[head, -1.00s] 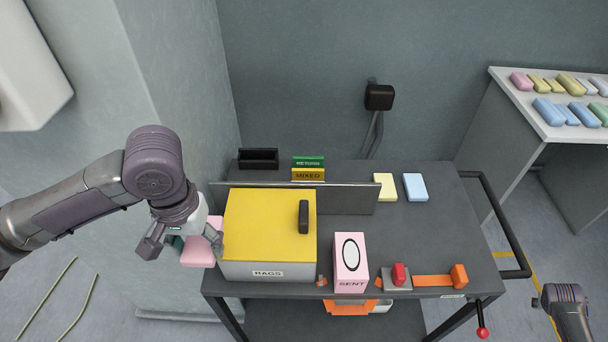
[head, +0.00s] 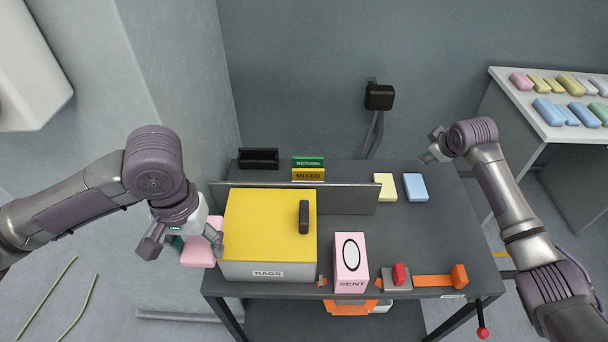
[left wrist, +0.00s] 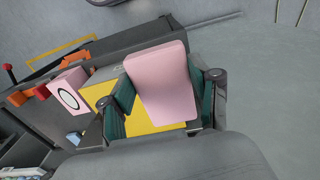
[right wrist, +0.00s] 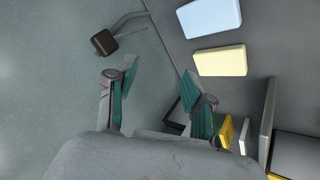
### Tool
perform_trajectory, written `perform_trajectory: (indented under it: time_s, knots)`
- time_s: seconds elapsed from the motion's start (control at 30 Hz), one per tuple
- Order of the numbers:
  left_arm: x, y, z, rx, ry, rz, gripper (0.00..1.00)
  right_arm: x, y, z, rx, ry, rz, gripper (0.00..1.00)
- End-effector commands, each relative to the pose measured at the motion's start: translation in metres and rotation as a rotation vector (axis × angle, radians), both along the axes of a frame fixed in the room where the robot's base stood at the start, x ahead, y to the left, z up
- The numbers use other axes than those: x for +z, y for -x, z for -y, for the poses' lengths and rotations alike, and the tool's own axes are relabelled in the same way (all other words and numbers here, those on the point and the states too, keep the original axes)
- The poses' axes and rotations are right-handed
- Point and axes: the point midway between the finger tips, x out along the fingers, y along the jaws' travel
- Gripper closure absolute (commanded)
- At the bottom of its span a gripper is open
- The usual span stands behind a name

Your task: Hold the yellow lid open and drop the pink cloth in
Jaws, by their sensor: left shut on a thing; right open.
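The grey box labelled RAGS (head: 267,271) stands on the left of the cart top. Its yellow lid (head: 262,222) lies closed, with a dark handle (head: 304,217) near its right edge. My left gripper (head: 186,243) is shut on the pink cloth (head: 199,252), just left of the box. The pink cloth (left wrist: 162,85) sits between the green-padded fingers in the left wrist view, with the yellow lid partly hidden behind it. My right gripper (head: 430,152) is open and empty above the back right of the cart, right of the lid. Its spread fingers show in the right wrist view (right wrist: 160,95).
A low upright panel (head: 345,198) runs behind the box. A pink SENT box (head: 350,265), a red button (head: 398,275) and an orange strip (head: 432,281) are at the front. Yellow (head: 385,187) and blue (head: 415,188) blocks lie behind. A side table (head: 550,131) holds several pieces.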

Motion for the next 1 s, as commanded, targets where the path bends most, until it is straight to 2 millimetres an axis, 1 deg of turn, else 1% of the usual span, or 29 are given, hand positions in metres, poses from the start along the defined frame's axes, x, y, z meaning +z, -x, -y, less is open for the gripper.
perform_trajectory:
  time_s: [0.03, 0.07, 0.1, 0.17, 0.2, 0.23, 0.27, 0.3, 0.37, 0.4, 0.47, 0.5, 0.6, 0.7, 0.73, 0.8, 0.9, 1.0]
  knots:
    - [0.0, 0.0, 0.0, 0.0, 0.0, 0.0, 0.57, 0.017, -0.007, -0.03, 0.091, 0.019, 0.012, 0.48]
    - [0.0, 0.0, 0.0, 0.0, 0.0, 0.0, 0.57, 0.024, -0.009, -0.046, 0.146, 0.035, 0.014, 0.48]
    - [0.0, 0.0, 0.0, 0.0, 0.0, 0.0, 0.57, 0.033, -0.009, -0.069, 0.227, 0.059, 0.011, 0.48]
    - [0.0, 0.0, 0.0, 0.0, 0.0, 0.0, 0.57, 0.042, -0.006, -0.103, 0.359, 0.1, -0.006, 0.48]
    - [0.0, 0.0, 0.0, 0.0, 0.0, 0.0, 0.57, 0.047, -0.001, -0.127, 0.457, 0.132, -0.024, 0.48]
    - [0.0, 0.0, 0.0, 0.0, 0.0, 0.0, 0.57, 0.049, 0.004, -0.144, 0.535, 0.158, -0.039, 0.48]
    - [0.0, 0.0, 0.0, 0.0, 0.0, 0.0, 0.57, 0.052, 0.01, -0.161, 0.615, 0.186, -0.054, 0.48]
    - [0.0, 0.0, 0.0, 0.0, 0.0, 0.0, 0.57, 0.056, 0.019, -0.182, 0.725, 0.224, -0.075, 0.48]
    - [0.0, 0.0, 0.0, 0.0, 0.0, 0.0, 0.57, 0.062, 0.035, -0.215, 0.901, 0.286, -0.104, 0.48]
    - [0.0, 0.0, 0.0, 0.0, 0.0, 0.0, 0.57, 0.066, 0.047, -0.234, 1.024, 0.333, -0.122, 0.48]
    - [0.0, 0.0, 0.0, 0.0, 0.0, 0.0, 0.57, 0.072, 0.068, -0.262, 1.217, 0.407, -0.15, 0.48]
    - [0.0, 0.0, 0.0, 0.0, 0.0, 0.0, 0.57, 0.076, 0.083, -0.279, 1.349, 0.458, -0.169, 0.48]
    - [0.0, 0.0, 0.0, 0.0, 0.0, 0.0, 0.57, 0.084, 0.119, -0.308, 1.665, 0.583, -0.22, 0.48]
    - [0.0, 0.0, 0.0, 0.0, 0.0, 0.0, 0.57, 0.089, 0.149, -0.324, 1.917, 0.678, -0.268, 0.48]
    - [0.0, 0.0, 0.0, 0.0, 0.0, 0.0, 0.57, 0.09, 0.156, -0.326, 1.978, 0.7, -0.282, 0.48]
    - [0.0, 0.0, 0.0, 0.0, 0.0, 0.0, 0.57, 0.092, 0.169, -0.33, 2.091, 0.739, -0.307, 0.48]
    - [0.0, 0.0, 0.0, 0.0, 0.0, 0.0, 0.57, 0.094, 0.179, -0.332, 2.188, 0.771, -0.331, 0.48]
    - [0.0, 0.0, 0.0, 0.0, 0.0, 0.0, 0.57, 0.089, 0.183, -0.332, 2.223, 0.78, -0.343, 0.48]
